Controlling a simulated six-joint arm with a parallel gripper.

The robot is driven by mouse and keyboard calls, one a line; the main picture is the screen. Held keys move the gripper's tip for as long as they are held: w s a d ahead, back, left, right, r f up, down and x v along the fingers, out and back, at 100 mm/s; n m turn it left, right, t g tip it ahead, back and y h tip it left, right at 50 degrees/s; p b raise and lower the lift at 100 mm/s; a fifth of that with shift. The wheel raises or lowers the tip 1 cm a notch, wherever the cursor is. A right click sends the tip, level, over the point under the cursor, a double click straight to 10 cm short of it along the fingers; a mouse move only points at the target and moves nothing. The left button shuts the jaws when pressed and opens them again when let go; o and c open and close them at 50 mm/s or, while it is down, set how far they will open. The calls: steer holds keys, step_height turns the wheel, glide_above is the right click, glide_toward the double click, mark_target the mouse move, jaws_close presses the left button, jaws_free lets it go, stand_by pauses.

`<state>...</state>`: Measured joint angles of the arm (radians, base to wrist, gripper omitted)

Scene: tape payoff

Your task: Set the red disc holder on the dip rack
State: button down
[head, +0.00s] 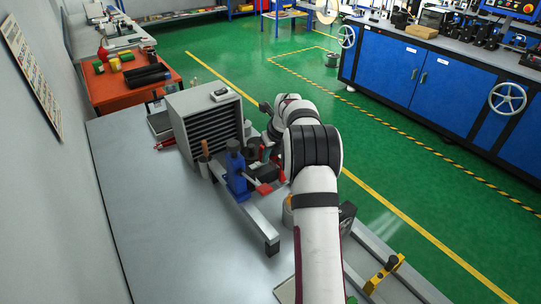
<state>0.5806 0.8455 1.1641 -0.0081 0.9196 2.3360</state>
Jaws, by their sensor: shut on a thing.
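My gripper (268,156) is small and dark in the head view, just left of my arm's elbow and partly hidden by my arm. It is pointed down over the far part of the bench. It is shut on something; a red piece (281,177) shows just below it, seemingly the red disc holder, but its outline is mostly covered. I cannot pick out the dip rack with certainty.
A grey slatted cabinet (206,121) stands behind the blue fixture. A cup with a wooden-handled tool (204,166) is left of it. A yellow-black bracket (383,275) sits on a rail at lower right. The grey bench (170,240) is clear at front left.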

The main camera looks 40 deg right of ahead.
steer(key=shift+f, duration=0.25)
steer(key=shift+c, duration=0.2)
jaws_free()
stand_by(0.4)
steer(key=shift+r, duration=3.5)
